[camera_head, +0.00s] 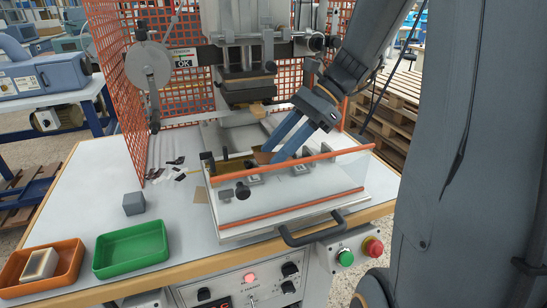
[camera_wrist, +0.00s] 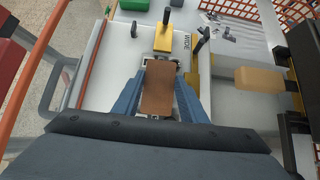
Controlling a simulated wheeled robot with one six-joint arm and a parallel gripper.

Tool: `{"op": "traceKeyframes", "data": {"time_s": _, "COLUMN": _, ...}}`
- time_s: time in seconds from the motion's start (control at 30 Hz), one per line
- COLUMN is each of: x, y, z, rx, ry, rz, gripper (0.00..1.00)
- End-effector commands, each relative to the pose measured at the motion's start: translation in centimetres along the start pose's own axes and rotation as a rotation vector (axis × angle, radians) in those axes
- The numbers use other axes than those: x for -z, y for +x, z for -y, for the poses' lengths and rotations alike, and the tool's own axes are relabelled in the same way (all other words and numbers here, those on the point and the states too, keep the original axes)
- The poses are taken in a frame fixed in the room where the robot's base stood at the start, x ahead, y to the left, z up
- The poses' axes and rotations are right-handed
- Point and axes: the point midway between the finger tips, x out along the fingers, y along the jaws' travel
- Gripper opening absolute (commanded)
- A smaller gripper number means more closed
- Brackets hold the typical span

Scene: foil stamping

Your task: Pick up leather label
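The brown leather label (camera_wrist: 158,88) is in the wrist view, between the two blue fingers of my gripper (camera_wrist: 163,72). One finger is on each side of it, close to its edges. I cannot tell whether they touch it. Behind it is a grey metal fixture (camera_wrist: 147,64). In the head view my gripper (camera_head: 270,157) points down and left, low over the machine's pale plate (camera_head: 225,205). A brown patch (camera_head: 262,157) shows at its fingertips.
Orange guard bars (camera_head: 305,204) and a clear panel border the plate at front and right. The press head (camera_head: 247,85) stands behind. Black knobs (camera_head: 242,190) rise from the plate. A green tray (camera_head: 130,248), an orange tray (camera_head: 70,262) and a grey cube (camera_head: 133,203) are at left.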

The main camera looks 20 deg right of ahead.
Motion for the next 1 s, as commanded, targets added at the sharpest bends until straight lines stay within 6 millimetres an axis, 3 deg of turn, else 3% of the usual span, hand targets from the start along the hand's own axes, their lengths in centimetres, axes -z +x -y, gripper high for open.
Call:
{"op": "traceKeyframes", "data": {"time_s": 0.2, "x": 0.0, "y": 0.0, "z": 0.0, "rx": 0.0, "ry": 0.0, "rz": 0.0, "gripper": 0.14}}
{"op": "traceKeyframes", "data": {"time_s": 0.47, "x": -0.4, "y": -0.5, "z": 0.1, "rx": 0.002, "ry": -0.002, "rz": -0.001, "gripper": 0.14}}
{"op": "traceKeyframes", "data": {"time_s": 1.0, "x": -6.5, "y": -6.6, "z": 0.1, "rx": 0.002, "ry": -0.002, "rz": -0.001, "gripper": 0.14}}
